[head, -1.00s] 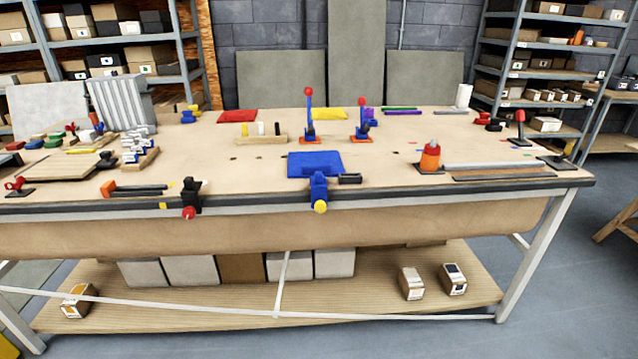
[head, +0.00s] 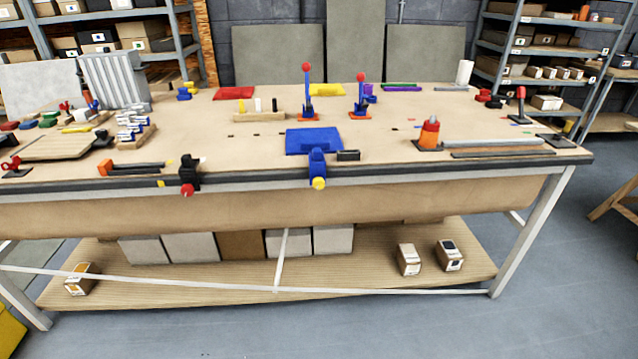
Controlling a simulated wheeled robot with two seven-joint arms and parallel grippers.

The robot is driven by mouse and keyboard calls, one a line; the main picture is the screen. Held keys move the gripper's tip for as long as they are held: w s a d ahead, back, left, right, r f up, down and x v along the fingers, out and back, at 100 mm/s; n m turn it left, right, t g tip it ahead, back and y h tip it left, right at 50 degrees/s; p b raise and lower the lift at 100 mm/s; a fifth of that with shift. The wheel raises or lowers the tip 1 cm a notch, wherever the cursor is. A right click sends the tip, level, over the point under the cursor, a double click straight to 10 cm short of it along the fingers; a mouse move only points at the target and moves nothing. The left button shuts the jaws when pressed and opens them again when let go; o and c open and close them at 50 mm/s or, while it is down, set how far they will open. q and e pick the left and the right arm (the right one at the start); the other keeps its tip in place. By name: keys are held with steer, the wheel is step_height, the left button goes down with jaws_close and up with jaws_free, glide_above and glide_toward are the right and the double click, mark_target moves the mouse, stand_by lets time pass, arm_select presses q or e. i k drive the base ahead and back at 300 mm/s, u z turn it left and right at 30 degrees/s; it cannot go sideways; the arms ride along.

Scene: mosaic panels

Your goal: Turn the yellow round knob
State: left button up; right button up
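The yellow round knob (head: 319,184) sits at the front edge of the workbench, near the middle of the head view. It is on the front of a blue clamp (head: 317,162) fixed at the bench edge. A blue block or plate (head: 314,141) lies on the bench just behind the clamp. Neither of my grippers shows in the head view.
The wooden workbench (head: 380,155) spans the view, with a lower shelf (head: 350,270) holding boxes. A black clamp with a red knob (head: 187,190) is on the bench edge to the left. Grey floor (head: 400,325) in front is clear.

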mark_target(318, 182)
steer(key=k, duration=1.3)
steer(key=z, duration=0.45)
steer(key=i, duration=0.4)
steer(key=z, duration=0.75)
steer(key=i, duration=1.6)
steer(key=u, duration=0.55)
